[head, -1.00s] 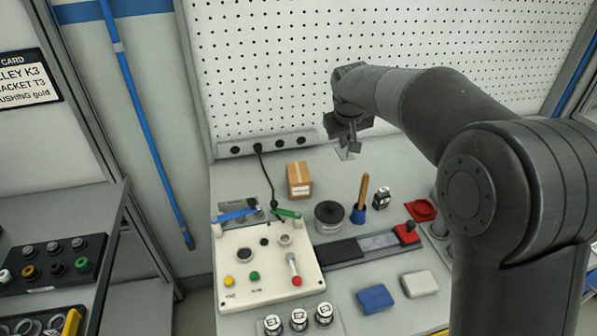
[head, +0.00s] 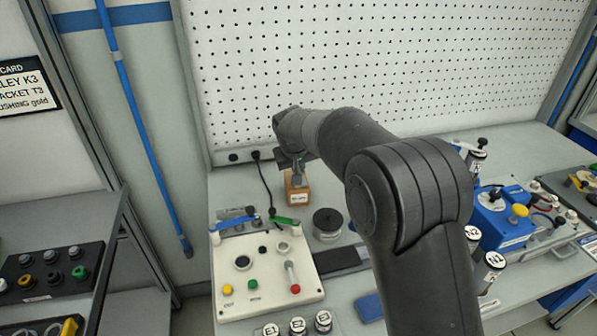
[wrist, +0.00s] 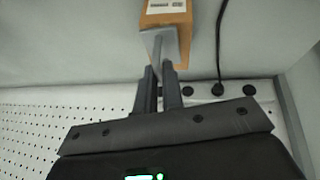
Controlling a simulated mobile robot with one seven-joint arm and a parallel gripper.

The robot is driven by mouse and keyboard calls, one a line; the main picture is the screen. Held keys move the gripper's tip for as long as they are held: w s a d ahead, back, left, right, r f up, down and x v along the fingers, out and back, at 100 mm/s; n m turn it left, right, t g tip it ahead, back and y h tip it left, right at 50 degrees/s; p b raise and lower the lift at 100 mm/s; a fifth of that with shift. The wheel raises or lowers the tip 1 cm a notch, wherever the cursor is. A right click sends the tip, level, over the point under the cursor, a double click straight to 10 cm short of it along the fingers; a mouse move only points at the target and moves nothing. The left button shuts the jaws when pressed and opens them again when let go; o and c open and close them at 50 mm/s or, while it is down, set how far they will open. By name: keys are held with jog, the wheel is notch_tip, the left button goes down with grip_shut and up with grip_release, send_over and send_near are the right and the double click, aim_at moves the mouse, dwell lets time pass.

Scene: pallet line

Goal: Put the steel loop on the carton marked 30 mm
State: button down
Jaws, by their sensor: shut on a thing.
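My gripper (head: 296,165) is shut on a grey metal piece (wrist: 164,47), which I take for the steel loop; its loop shape is not clear. It also shows below the jaws in the head view (head: 298,180). The brown carton (head: 297,196) stands upright on the bench, with a white label on its front. In the wrist view the carton (wrist: 166,19) is just beyond the fingertips, partly hidden by the grey piece. I cannot tell whether the piece touches the carton. The label is too small to read.
A white panel (head: 262,278) with buttons and coloured levers stands in front of the carton. A dark round puck (head: 327,222) lies to its right. A black cable (head: 264,185) runs close to its left. The pegboard (head: 270,60) rises behind. My arm hides the bench's middle.

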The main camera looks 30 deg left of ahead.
jog(key=shift+f, duration=0.7)
jog(key=shift+f, duration=0.1)
jog(key=c, duration=1.6)
grip_release()
jog(key=shift+o, duration=0.2)
